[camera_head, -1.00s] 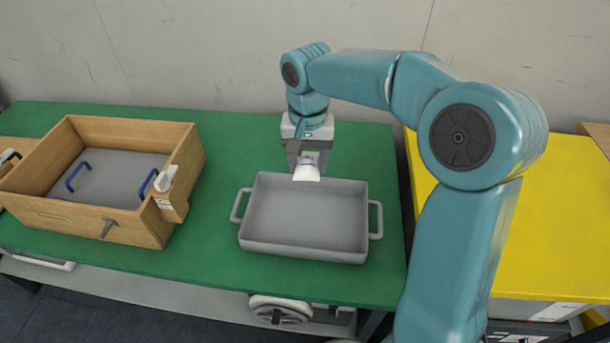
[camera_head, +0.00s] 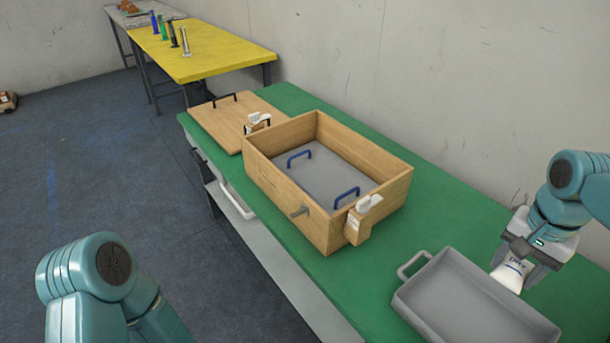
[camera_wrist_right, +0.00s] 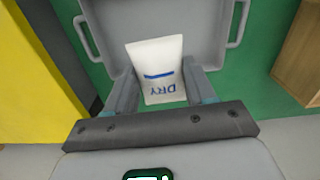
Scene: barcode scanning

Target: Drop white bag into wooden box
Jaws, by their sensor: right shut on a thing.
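The white bag (camera_head: 511,272) is held in my right gripper (camera_head: 527,262) above the back rim of the grey tray. In the right wrist view the bag (camera_wrist_right: 158,62), marked "DRY" in blue, sits between the two fingers of the gripper (camera_wrist_right: 163,85). The wooden box (camera_head: 305,207) stands open on the green table, left of the tray and apart from the bag. Its grey inside floor shows with two blue handles. My left arm shows at the lower left, but its gripper is out of the picture.
The grey tray (camera_head: 409,301) looks empty and also shows in the right wrist view (camera_wrist_right: 190,20). A wooden lid (camera_head: 215,117) lies left of the box on the green table (camera_head: 437,212). A white device (camera_head: 369,203) is mounted on the box's corner. A yellow table (camera_head: 215,50) stands behind.

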